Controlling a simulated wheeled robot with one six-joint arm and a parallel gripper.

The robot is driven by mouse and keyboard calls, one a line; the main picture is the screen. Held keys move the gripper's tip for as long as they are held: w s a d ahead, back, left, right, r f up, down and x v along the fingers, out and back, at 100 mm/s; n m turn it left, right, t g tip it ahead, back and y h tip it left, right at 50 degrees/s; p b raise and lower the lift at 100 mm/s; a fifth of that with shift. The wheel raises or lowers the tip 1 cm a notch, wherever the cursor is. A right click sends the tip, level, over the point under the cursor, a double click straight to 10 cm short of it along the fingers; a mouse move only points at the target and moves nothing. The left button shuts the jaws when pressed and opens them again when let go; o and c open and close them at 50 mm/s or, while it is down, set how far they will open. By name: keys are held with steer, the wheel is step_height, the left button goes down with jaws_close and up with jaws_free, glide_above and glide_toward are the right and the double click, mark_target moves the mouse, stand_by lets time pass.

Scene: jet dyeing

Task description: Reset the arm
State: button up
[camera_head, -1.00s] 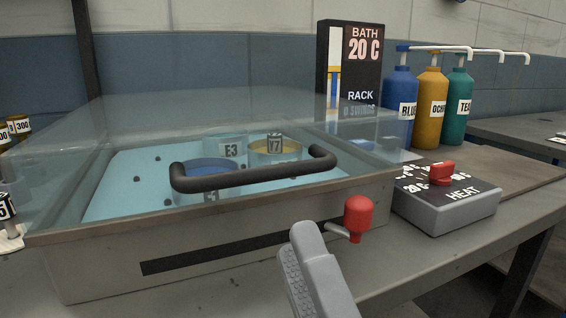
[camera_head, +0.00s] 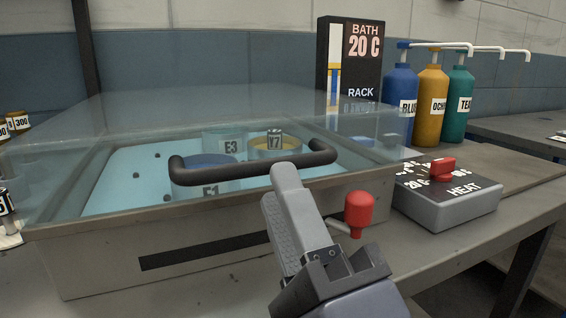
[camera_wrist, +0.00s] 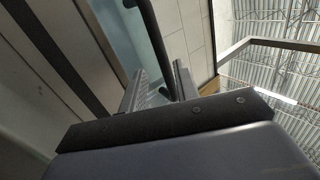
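My gripper (camera_head: 277,184) is at the front wall of the dye bath, fingers pointing up toward the lid's dark handle (camera_head: 215,180). The wrist view shows a gap between the two fingers (camera_wrist: 158,72), with nothing held; the dark handle bar (camera_wrist: 156,42) passes beyond them. In the head view the fingertips overlap the area just under the handle; I cannot tell whether they touch anything. My wrist is at the lower middle of the head view.
The bath (camera_head: 90,262) has a clear lid over beakers E1, E3 and Y7. A red-knobbed lever (camera_head: 359,209) is close right of my gripper. A HEAT box (camera_head: 452,206), display (camera_head: 362,60) and blue (camera_head: 400,90), ochre (camera_head: 432,88) and teal (camera_head: 459,90) pump bottles stand right.

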mark_target(271, 155)
steer(key=shift+b+x, duration=0.4)
steer(key=shift+x, duration=1.35)
steer(key=shift+w+r+p, duration=0.25)
steer(key=shift+r+p, duration=0.35)
steer(key=shift+r, duration=0.25)
